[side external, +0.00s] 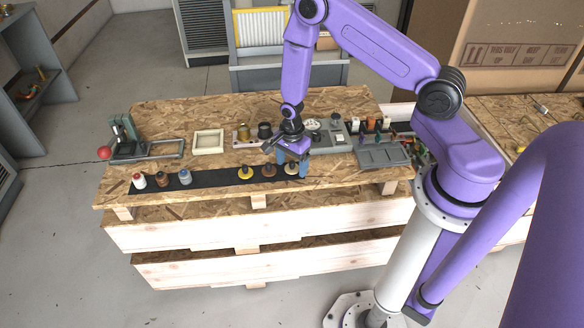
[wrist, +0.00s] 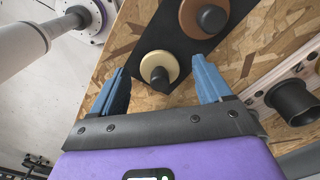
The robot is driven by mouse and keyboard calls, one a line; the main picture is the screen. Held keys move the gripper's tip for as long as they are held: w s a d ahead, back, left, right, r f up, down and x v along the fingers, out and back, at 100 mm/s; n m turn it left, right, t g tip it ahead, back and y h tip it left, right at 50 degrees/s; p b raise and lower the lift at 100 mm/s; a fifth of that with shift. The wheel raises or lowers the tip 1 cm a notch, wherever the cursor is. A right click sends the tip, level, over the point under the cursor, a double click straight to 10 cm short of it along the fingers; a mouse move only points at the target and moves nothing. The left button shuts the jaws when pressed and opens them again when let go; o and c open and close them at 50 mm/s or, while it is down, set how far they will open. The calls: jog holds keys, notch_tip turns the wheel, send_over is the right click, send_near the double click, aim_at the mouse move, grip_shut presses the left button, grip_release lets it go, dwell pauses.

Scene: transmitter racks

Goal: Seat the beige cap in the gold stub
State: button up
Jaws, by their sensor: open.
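The beige cap (wrist: 148,63), a pale disc with a dark knob, sits at the end of a black mat. It also shows in the side view (side external: 291,169), partly hidden by my gripper. My gripper (wrist: 160,64) is open, with its blue fingers on either side of the cap in the wrist view and nothing held. In the side view my gripper (side external: 292,172) is low over that end of the mat; contact cannot be told. The gold stub (side external: 243,132) stands on a pale plate behind the mat, out of the wrist view.
A dark stub (side external: 264,131) is next to the gold one. A white frame (side external: 208,142) and a grey fixture (side external: 328,137) stand on the wooden table.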

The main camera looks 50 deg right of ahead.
aim_at(292, 162)
jog(key=c, duration=1.1)
jog(key=shift+r, duration=0.1)
jog(key=shift+r, duration=0.45)
notch_tip(292, 162, up, 2)
jog(key=shift+s+a+r, duration=0.2)
jog(key=shift+s+r, duration=1.45)
jog(key=shift+s, duration=0.65)
jog(key=shift+s+a+r, duration=0.2)
jog(key=shift+s+r, duration=1.45)
jog(key=shift+s, duration=0.65)
jog(key=shift+s+a+r, duration=0.2)
jog(key=shift+s+r, duration=1.45)
jog(key=shift+s, duration=0.65)
